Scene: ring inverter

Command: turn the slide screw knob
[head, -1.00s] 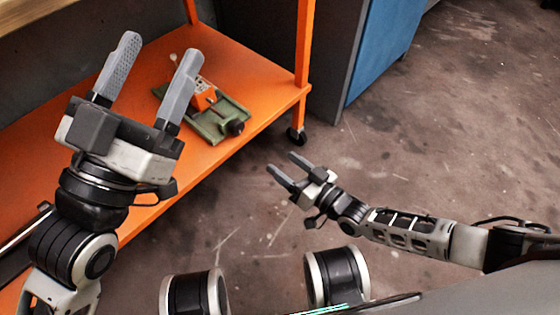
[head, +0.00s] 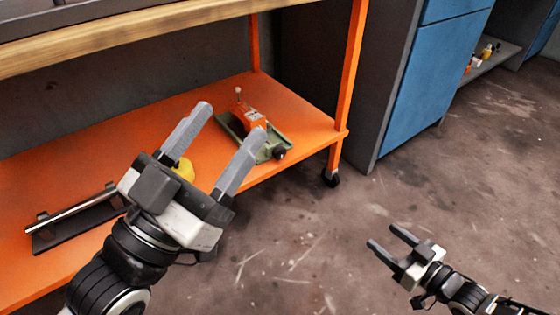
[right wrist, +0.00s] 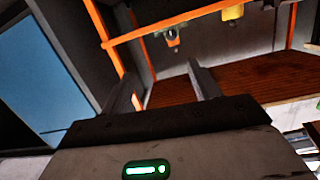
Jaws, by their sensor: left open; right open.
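A slide device with a green base (head: 270,147) and an orange block (head: 252,118) sits on the orange lower shelf. A dark round knob (head: 280,153) is on its near right end, and a thin lever with a pale ball tip (head: 238,90) rises at its far left. My left gripper (head: 228,122) is open and empty, in front of the device in the head view. Its right finger covers part of the green base; I cannot tell the gap. My right gripper (head: 385,239) is open and empty over the floor, right of the shelf. Its fingers show in the right wrist view (right wrist: 160,88).
A dark rail fixture (head: 80,218) lies at the shelf's left. A yellow object (head: 184,169) is partly hidden behind my left gripper. An orange post (head: 350,70) stands at the shelf's right corner, beside a blue cabinet (head: 430,80). The floor at right is clear.

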